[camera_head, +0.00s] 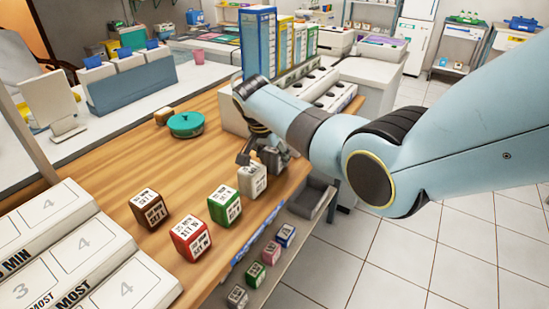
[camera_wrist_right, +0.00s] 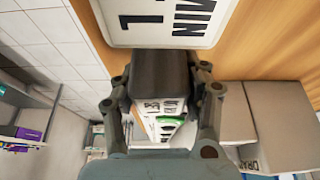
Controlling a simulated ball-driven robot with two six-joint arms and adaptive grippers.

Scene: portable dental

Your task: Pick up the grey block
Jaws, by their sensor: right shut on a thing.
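In the right wrist view, the gripper's two fingers (camera_wrist_right: 165,100) lie on either side of a block with a dark grey face (camera_wrist_right: 160,72). I cannot tell whether the block is clear of the counter. My left gripper is not in view.
A green block (camera_head: 224,206), a red block (camera_head: 190,238) and a brown block (camera_head: 149,210) stand nearby on the counter (camera_head: 185,165). A teal round lidded thing (camera_head: 186,124) sits farther back. Several small blocks lie on a lower shelf. White numbered trays (camera_head: 85,250) fill the front left.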

